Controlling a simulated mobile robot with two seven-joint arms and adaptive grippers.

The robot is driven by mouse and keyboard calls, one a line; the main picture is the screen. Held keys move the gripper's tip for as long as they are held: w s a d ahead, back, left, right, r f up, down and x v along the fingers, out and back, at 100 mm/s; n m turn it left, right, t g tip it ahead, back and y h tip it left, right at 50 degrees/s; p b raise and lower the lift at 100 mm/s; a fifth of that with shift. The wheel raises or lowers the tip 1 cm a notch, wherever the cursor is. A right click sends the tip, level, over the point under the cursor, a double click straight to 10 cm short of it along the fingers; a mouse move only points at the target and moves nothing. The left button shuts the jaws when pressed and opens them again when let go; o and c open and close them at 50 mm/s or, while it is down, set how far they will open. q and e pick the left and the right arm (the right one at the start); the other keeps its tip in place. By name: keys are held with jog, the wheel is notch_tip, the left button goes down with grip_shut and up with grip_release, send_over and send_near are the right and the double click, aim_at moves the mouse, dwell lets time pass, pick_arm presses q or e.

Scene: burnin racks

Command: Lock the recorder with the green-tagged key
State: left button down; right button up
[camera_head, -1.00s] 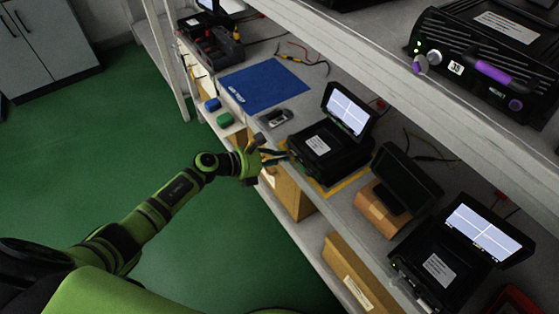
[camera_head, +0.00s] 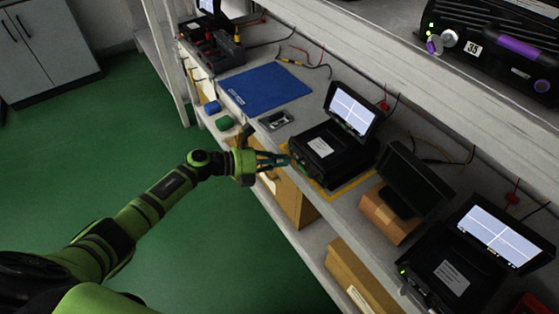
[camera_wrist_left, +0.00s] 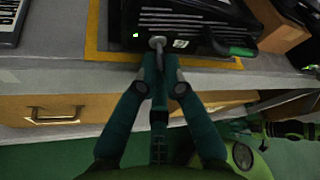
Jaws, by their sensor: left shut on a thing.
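The black recorder (camera_head: 313,150) with a lit screen (camera_head: 352,108) stands on the bench within a yellow outline. My left gripper (camera_head: 284,160) is at its front face. In the left wrist view, the gripper (camera_wrist_left: 161,72) is shut on a small grey metal key (camera_wrist_left: 158,44) that stands against the front of the recorder (camera_wrist_left: 195,17). The fingers hide most of the key, and I cannot make out its tag or how deep it sits. A green handle (camera_wrist_left: 243,51) is on the recorder's front, right of the key.
A small dark monitor on a cardboard box (camera_head: 388,216) and another recorder (camera_head: 450,270) stand to the right. A purple-handled recorder (camera_head: 500,50) is on the shelf above. A blue mat (camera_head: 263,90) and a small grey device (camera_head: 276,120) lie to the left.

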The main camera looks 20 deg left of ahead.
jog(key=shift+a, duration=0.2)
pick_arm(q)
jog(key=c, duration=1.6)
grip_release()
jog(key=shift+a, duration=0.1)
pick_arm(e)
jog(key=shift+a, duration=0.2)
pick_arm(q)
jog(key=v, duration=1.2)
pick_arm(e)
jog(key=shift+d, duration=0.2)
